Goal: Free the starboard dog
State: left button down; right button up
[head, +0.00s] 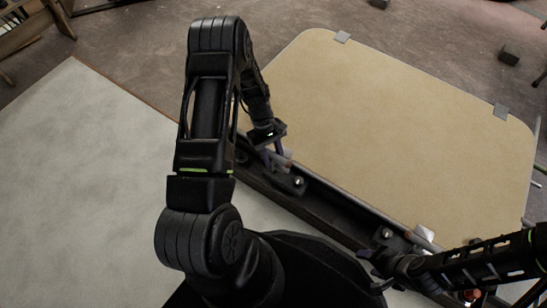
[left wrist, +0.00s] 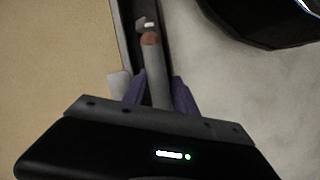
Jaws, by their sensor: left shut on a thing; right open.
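My left gripper (head: 276,153) is shut on a grey lever with a reddish-brown tip, a dog handle (left wrist: 154,75), at the dark rail along the tan panel's near edge. In the left wrist view its purple fingers (left wrist: 159,95) stand on either side of the lever, whose tip points away past them. Most of this handle is hidden in the head view. My right gripper (head: 376,262) is open near the rail's right end, close to a second dark fitting with a bright bolt (head: 387,234). I cannot tell by looks which dog is the starboard one.
The large tan panel (head: 390,125) has small grey clips (head: 342,37) at its edges. The dark rail (head: 335,207) runs between it and a pale grey surface (head: 80,180). Another bright bolt sits on a fitting (head: 298,182) beside my left gripper. The pale surface at left is clear.

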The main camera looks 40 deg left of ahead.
pick_arm(q)
jog(key=c, duration=1.1)
grip_release()
jog(key=shift+s+d, duration=0.15)
jog(key=shift+s, duration=0.05)
jog(key=shift+w+r, duration=0.1)
jog(key=shift+r, duration=0.25)
jog(key=p+v, duration=0.2)
jog(key=v, duration=0.5)
jog(key=shift+a+p, duration=0.2)
jog(key=shift+p, duration=0.2)
